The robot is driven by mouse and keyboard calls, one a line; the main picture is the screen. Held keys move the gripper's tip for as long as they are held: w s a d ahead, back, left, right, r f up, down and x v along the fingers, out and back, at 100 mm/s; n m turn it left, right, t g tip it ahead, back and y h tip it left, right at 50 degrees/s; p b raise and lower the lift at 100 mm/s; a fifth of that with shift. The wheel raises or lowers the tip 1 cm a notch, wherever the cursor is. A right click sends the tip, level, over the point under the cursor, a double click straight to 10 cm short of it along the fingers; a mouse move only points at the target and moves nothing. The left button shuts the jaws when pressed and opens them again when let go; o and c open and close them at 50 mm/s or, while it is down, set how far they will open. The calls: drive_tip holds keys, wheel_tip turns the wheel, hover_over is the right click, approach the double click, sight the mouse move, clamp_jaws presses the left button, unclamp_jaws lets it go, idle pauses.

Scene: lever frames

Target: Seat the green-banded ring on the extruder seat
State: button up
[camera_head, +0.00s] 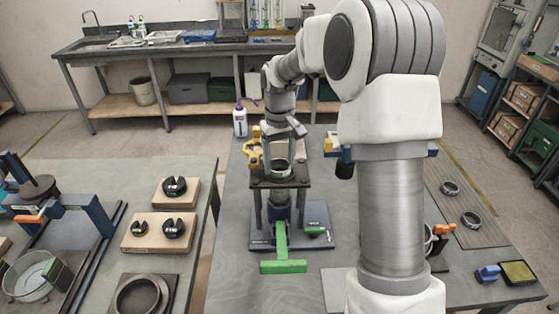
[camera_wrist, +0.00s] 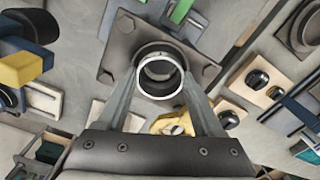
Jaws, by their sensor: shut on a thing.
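My gripper (camera_head: 281,158) points down over the extruder stand and is shut on a metal ring (camera_head: 281,172). In the wrist view the ring (camera_wrist: 143,85) is bright-rimmed and sits between my two fingertips (camera_wrist: 161,72). The extruder stand has a dark square top plate (camera_head: 262,183), which also shows with corner bolts in the wrist view (camera_wrist: 118,50). The ring is over the round seat in the middle of this plate. I cannot tell whether it rests in the seat or hangs just above it. No green band shows on the ring.
A green lever (camera_head: 282,246) juts forward below the stand. Two more rings (camera_head: 450,188) (camera_head: 471,219) lie on a mat at right. A yellow part (camera_head: 254,150) and a white bottle (camera_head: 240,121) stand behind-left. Wooden blocks (camera_head: 158,232) are on the left table.

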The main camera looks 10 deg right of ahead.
drive_tip(key=shift+f, duration=0.4)
drive_tip(key=shift+s+f+b, duration=0.25)
drive_tip(key=shift+f+b, duration=0.2)
drive_tip(key=shift+f, duration=0.05)
drive_tip(key=o, duration=1.5)
drive_tip(key=shift+w+r+p, duration=0.1)
drive_tip(key=shift+r+p, duration=0.2)
drive_tip(key=shift+r, duration=8.95)
